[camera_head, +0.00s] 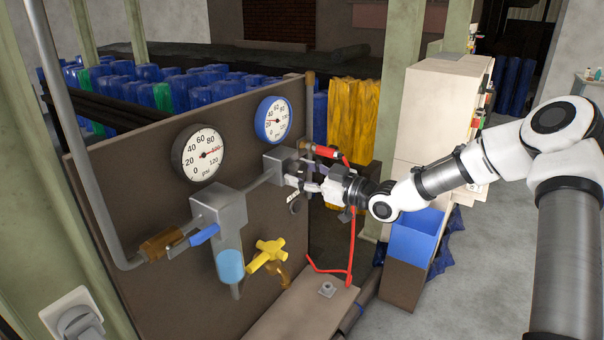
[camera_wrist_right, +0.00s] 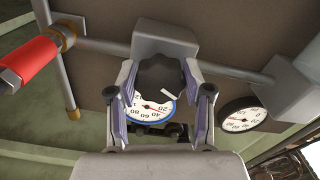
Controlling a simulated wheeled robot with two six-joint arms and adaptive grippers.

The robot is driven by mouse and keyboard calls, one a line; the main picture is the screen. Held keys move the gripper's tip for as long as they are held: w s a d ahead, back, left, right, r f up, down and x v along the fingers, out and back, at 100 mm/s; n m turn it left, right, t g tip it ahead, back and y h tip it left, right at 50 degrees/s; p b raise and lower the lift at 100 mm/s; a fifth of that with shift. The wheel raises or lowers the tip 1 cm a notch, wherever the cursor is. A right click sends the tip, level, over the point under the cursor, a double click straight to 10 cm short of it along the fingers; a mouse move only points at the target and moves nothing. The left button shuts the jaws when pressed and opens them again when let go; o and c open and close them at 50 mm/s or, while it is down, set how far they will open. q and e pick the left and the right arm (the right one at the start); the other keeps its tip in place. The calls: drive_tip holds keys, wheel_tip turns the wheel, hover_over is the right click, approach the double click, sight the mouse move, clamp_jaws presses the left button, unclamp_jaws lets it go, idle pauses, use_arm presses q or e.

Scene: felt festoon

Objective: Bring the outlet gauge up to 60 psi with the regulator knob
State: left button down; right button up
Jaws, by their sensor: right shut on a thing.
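The blue-rimmed outlet gauge (camera_head: 273,119) is at the upper right of the brown panel. Its short red needle points left, apparently between 20 and 40; the exact reading is too small to tell. It also shows upside down in the wrist view (camera_wrist_right: 152,109), partly covered by the knob. The dark, round regulator knob (camera_wrist_right: 160,72) is below the grey regulator body (camera_wrist_right: 165,40) in the wrist view. My right gripper (camera_wrist_right: 160,92) is shut on the knob, one finger on each side. In the head view my right gripper (camera_head: 308,187) hides most of it. My left gripper is not in view.
The dark-rimmed gauge (camera_head: 198,154) reads about 100. A grey filter with a blue bowl (camera_head: 230,266), a blue lever (camera_head: 204,234) and a yellow valve handle (camera_head: 267,256) are left of my gripper. A red hose (camera_head: 350,240) hangs close behind my right wrist.

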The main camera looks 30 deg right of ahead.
drive_tip(key=m+p, duration=0.1)
drive_tip(key=m, duration=0.4)
drive_tip(key=shift+a, duration=0.1)
drive_tip(key=shift+r+m+p, duration=0.1)
drive_tip(key=shift+m+p, duration=0.3)
drive_tip(key=shift+m, duration=2)
drive_tip(key=o, duration=1.2)
drive_tip(key=shift+a, duration=0.1)
